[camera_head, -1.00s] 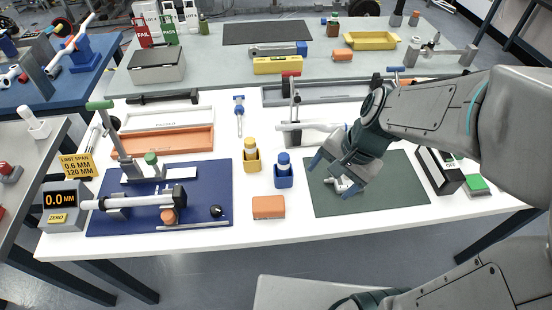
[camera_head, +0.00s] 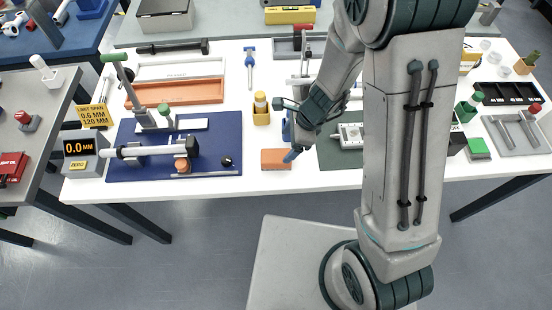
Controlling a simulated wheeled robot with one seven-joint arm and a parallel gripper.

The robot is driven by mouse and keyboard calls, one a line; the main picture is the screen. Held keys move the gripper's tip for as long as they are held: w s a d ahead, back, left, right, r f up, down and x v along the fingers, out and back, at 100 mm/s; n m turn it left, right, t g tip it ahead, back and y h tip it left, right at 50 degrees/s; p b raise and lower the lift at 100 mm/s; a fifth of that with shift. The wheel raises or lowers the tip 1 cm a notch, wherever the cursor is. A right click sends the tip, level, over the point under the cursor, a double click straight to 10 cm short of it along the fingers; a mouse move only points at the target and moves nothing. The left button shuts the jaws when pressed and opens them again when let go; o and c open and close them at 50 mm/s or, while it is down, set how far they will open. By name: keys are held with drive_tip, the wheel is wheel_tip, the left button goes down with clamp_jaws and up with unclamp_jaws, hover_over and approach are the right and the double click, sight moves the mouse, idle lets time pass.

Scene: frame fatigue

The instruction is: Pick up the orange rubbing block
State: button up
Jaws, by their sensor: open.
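The orange rubbing block (camera_head: 275,160) lies flat on the white table near its front edge, right of the blue mat. My gripper (camera_head: 291,150) is open and reaches down from the upper right. Most of the block's top shows.
A yellow holder with a bottle (camera_head: 261,115) stands behind the block. A blue holder (camera_head: 286,131) is partly hidden behind my gripper. The blue mat (camera_head: 222,132) with a measuring fixture lies left. A green mat (camera_head: 327,158) lies right, partly covered by my arm.

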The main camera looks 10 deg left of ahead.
sight(278, 156)
drive_tip(key=x, duration=0.4)
drive_tip(key=b+x, duration=0.1)
drive_tip(key=x, duration=0.2)
drive_tip(key=shift+s, duration=0.35)
drive_tip(key=c, duration=1.1)
